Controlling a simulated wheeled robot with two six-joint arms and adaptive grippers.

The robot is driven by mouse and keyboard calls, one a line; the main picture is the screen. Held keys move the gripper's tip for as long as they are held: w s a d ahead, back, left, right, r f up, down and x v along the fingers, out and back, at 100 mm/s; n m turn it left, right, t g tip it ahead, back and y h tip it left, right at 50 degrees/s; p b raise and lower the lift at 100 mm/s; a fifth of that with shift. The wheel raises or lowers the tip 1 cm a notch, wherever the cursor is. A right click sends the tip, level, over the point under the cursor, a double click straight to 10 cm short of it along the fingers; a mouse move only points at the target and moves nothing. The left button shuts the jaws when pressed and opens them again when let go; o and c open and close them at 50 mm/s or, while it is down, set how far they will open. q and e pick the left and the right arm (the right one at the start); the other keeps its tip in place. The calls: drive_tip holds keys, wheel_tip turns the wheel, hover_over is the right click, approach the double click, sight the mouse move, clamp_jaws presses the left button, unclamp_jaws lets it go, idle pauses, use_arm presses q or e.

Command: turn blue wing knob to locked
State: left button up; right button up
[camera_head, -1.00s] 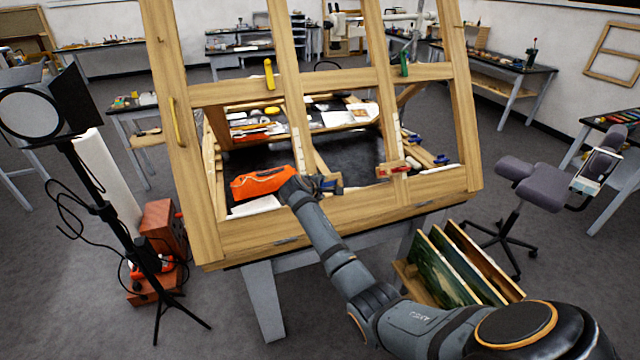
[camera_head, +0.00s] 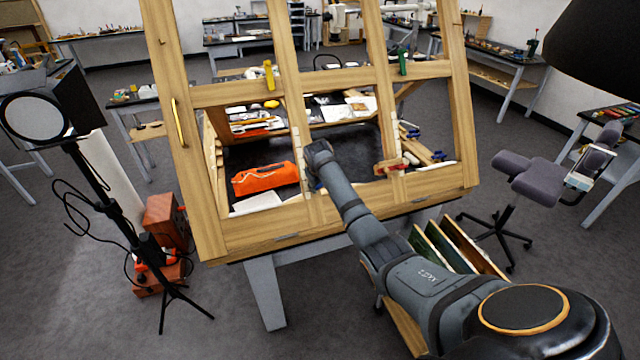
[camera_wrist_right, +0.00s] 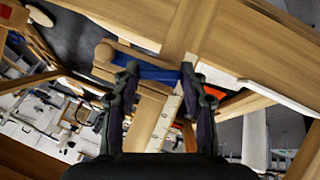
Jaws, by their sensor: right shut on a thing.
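The blue wing knob (camera_wrist_right: 158,71) shows in the wrist view as a blue bar by a rounded wooden piece on the wooden frame (camera_head: 230,236). My right gripper (camera_wrist_right: 159,73) has one finger at each end of the blue bar and is shut on it. In the head view my right arm reaches to the lower middle of the frame, and my wrist hides the fingers and most of the knob there. The knob's locked mark cannot be made out. My left gripper is not in view.
The frame also carries a yellow knob (camera_head: 269,75), a green knob (camera_head: 403,63) and a red knob (camera_head: 391,166). An orange item (camera_head: 263,179) lies behind its lower left opening. A lamp stand (camera_head: 150,245) is left, a grey chair (camera_head: 541,182) right. A dark shape fills the upper right corner.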

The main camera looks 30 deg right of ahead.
drive_tip(key=shift+d+m+y, duration=0.2)
drive_tip(key=shift+m+y, duration=1)
drive_tip(key=shift+m, duration=0.3)
drive_tip(key=o, duration=1.1)
drive_tip(key=shift+o, duration=0.2)
drive_tip(key=shift+s+r, duration=0.15)
drive_tip(key=shift+r, duration=0.15)
drive_tip(key=v, duration=1.1)
drive_tip(key=shift+s, duration=0.15)
